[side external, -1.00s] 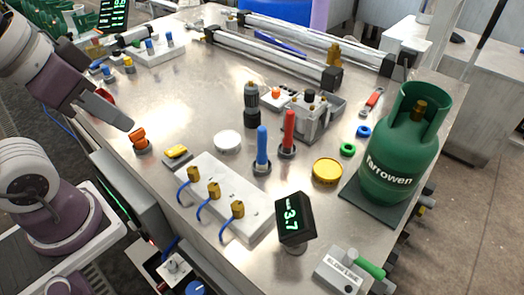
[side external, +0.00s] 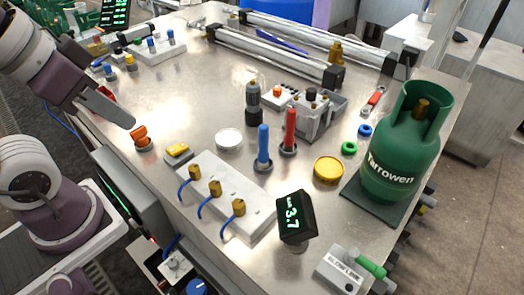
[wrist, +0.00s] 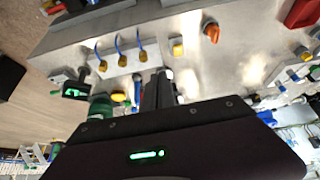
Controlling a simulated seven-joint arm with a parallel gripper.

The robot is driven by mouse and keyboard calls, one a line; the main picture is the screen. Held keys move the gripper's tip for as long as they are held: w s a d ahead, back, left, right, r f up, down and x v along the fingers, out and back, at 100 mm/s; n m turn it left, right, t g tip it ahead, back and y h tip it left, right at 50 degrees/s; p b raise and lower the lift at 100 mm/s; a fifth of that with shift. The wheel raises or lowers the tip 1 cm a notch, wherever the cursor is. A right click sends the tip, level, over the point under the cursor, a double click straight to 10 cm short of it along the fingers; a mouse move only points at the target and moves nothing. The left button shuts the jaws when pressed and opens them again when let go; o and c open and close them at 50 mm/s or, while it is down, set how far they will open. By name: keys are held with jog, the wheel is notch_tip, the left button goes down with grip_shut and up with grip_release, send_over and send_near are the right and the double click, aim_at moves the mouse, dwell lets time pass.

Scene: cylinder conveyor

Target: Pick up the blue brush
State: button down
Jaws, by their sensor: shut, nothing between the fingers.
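The blue brush (side external: 263,145) stands upright on a dark round base near the middle of the steel table, left of a similar red one (side external: 290,130). In the wrist view a narrow blue upright shape (wrist: 137,92), which looks like the brush, shows just left of my fingers, partly hidden lower down. My gripper (side external: 131,124) is at the table's left edge in the side view, above and beside an orange knob, well apart from the brush. In the wrist view my gripper (wrist: 163,84) has its grey fingers together, with nothing held.
A white block with yellow-brass fittings (side external: 225,195), a yellow button (side external: 177,152) and a white disc (side external: 229,138) lie between my gripper and the brush. The orange knob (side external: 140,133) stands close below my gripper. A green gas cylinder (side external: 395,150) stands at the right.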

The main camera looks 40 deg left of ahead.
dwell(0.3)
jog(key=c, duration=1.3)
grip_release()
